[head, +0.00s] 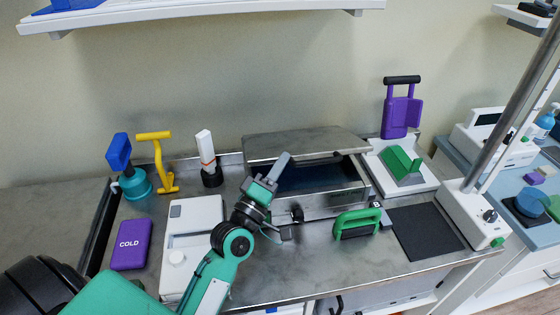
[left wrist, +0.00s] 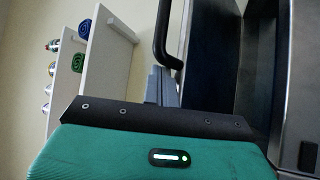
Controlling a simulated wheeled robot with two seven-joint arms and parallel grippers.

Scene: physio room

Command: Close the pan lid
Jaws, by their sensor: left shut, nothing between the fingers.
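The metal pan (head: 335,204) is set in the middle of the steel worktop. Its grey lid (head: 300,143) is tilted up at the back, and a dark interior (head: 310,178) shows beneath it. My left gripper (head: 283,160) is shut and empty, in front of the lid's left part, fingers pointing up and back. It hides part of the pan's left side. In the left wrist view the shut fingertips (left wrist: 162,84) are close to a black bar handle (left wrist: 163,35); I cannot tell whether they touch. My right gripper is not in view.
A green-handled tool (head: 356,222) stands in front of the pan near a black mat (head: 425,231). A purple COLD pack (head: 131,244) and a white device (head: 193,231) lie at left. A white bottle (head: 207,155) stands behind. A green wedge (head: 401,166) is at right.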

